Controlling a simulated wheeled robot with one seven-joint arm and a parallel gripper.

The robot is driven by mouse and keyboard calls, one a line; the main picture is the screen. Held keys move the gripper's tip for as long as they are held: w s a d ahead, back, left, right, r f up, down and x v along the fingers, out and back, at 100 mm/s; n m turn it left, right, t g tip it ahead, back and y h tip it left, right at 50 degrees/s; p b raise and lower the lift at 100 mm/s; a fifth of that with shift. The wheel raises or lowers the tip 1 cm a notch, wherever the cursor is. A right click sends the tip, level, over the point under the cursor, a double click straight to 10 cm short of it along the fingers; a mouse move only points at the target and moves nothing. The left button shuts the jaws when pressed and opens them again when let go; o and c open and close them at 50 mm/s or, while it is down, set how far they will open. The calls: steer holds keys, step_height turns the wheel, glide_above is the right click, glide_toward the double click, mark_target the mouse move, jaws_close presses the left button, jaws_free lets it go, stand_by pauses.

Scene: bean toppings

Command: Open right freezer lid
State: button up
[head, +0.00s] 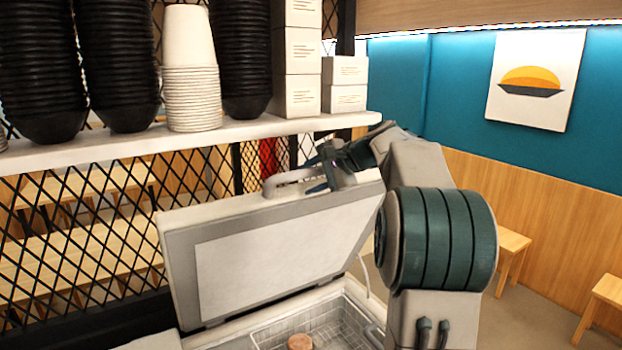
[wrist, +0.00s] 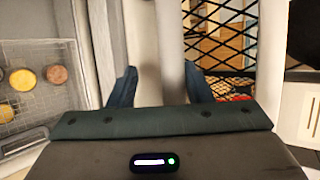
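The right freezer lid (head: 285,255) is raised and tilted steeply in the head view, its pale inner panel facing me. Its light handle (head: 288,183) is on the lid's upper edge. My gripper (head: 318,170) is at the right end of that handle. In the wrist view my gripper (wrist: 161,88) has its two dark fingers apart, with the pale handle bar (wrist: 171,50) running between them. A gap shows between the left finger and the bar; the right finger is close to it, and I cannot tell if they touch.
The freezer's wire basket (head: 262,335) holds a round brownish item (head: 299,342); the wrist view shows several round items. A white shelf (head: 130,145) with stacked bowls, cups and boxes is above and behind the lid. A black lattice (head: 95,220) stands behind.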

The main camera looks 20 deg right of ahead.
steer(key=shift+s+d, duration=0.1)
steer(key=b+v, duration=0.2)
steer(key=v, duration=1.1)
steer(key=shift+s+r+b, duration=0.2)
steer(key=shift+b, duration=0.2)
